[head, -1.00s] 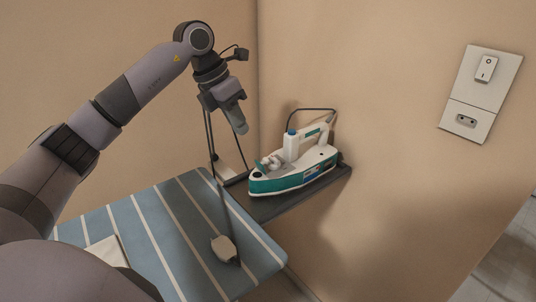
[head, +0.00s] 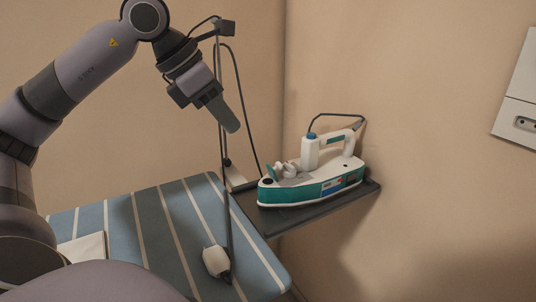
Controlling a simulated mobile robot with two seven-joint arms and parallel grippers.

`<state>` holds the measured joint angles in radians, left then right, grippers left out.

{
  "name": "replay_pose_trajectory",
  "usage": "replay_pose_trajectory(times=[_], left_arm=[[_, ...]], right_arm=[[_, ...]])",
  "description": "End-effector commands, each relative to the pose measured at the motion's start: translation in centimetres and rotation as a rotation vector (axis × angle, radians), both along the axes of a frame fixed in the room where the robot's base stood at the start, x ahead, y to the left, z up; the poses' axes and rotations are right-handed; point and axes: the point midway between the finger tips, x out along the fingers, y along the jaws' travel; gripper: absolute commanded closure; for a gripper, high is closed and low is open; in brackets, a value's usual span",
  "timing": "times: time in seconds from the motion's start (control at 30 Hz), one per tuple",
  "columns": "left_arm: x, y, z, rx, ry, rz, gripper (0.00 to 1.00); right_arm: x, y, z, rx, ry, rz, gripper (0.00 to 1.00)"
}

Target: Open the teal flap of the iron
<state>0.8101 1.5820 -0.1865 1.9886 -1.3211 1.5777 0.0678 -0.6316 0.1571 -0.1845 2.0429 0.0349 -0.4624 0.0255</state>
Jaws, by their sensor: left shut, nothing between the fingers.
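The iron (head: 312,180) is white and teal and stands on a dark shelf at the end of the ironing board, against the wall. It has a white handle, a blue knob and small pale parts on its left end. Teal shows along its side and near the handle; I cannot tell which teal part is the flap. My left gripper (head: 232,122) is shut and empty, above and to the left of the iron, apart from it and pointing down to the right. My right gripper is not in view.
The striped blue ironing board (head: 130,235) fills the lower left. A wall switch panel (head: 522,85) is at the right edge.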

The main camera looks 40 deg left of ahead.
Motion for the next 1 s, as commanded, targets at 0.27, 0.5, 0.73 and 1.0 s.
replay_pose_trajectory(times=[0.27,0.5,0.73,1.0], left_arm=[[3.0,-1.4,-5.5,-0.003,0.003,-0.003,1.0],[5.3,-2.4,-7.1,-0.003,-0.001,-0.003,1.0],[6.6,-2.9,-8.0,-0.001,-0.001,-0.001,1.0],[6.8,-3.0,-8.2,0.0,-0.001,0.0,1.0]], right_arm=[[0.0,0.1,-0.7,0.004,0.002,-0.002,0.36],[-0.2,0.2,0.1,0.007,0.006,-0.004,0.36],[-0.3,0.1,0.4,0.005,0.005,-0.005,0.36],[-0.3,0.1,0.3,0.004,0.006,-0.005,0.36]])
